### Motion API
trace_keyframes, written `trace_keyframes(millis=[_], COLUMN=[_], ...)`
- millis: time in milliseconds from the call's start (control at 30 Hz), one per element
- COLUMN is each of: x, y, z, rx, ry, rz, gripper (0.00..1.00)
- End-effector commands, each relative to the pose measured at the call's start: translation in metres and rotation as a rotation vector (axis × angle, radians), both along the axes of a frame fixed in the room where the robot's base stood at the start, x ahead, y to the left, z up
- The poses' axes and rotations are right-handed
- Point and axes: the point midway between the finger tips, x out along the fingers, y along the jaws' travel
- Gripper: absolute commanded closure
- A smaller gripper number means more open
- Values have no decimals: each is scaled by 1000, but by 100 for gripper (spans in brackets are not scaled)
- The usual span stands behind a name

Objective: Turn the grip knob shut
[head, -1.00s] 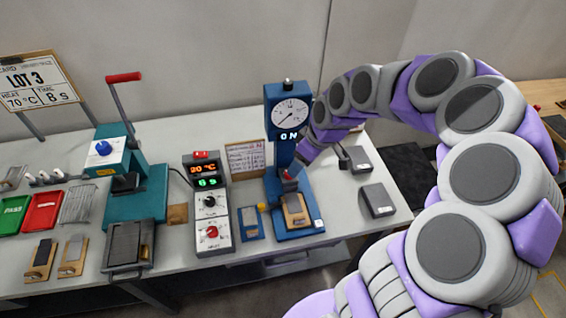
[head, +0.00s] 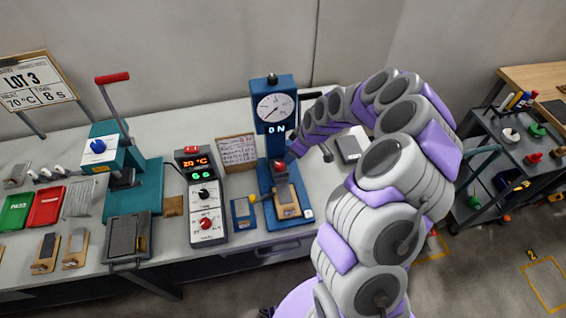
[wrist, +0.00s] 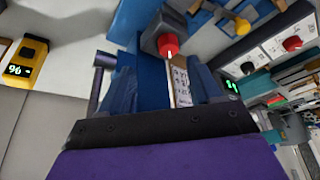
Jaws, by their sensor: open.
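The blue gauge stand (head: 272,125) is on the bench, with a round dial and a lit "ON" sign. A red knob (head: 280,166) sits low on its front, above a pad holding a grey piece (head: 286,193). In the wrist view the red knob (wrist: 168,44), with a white mark on its face, lies just beyond my gripper (wrist: 163,72). The two dark blue fingers are spread apart with nothing held between them. I cannot tell whether they touch the knob. In the head view the fingers are hard to make out beside the stand.
Further left is a teal press (head: 135,190) with a red lever. A grey block (head: 348,148) lies right of the stand. A tool cart (head: 515,150) is at right.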

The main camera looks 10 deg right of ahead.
Motion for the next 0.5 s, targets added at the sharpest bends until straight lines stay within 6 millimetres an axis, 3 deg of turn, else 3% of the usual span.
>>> trace_keyframes(millis=[267, 500], x=[13, 22], y=[35, 32], z=[-50, -73], rx=[-18, -10], ry=[6, 0], rz=[6, 4], gripper=[37, 37])
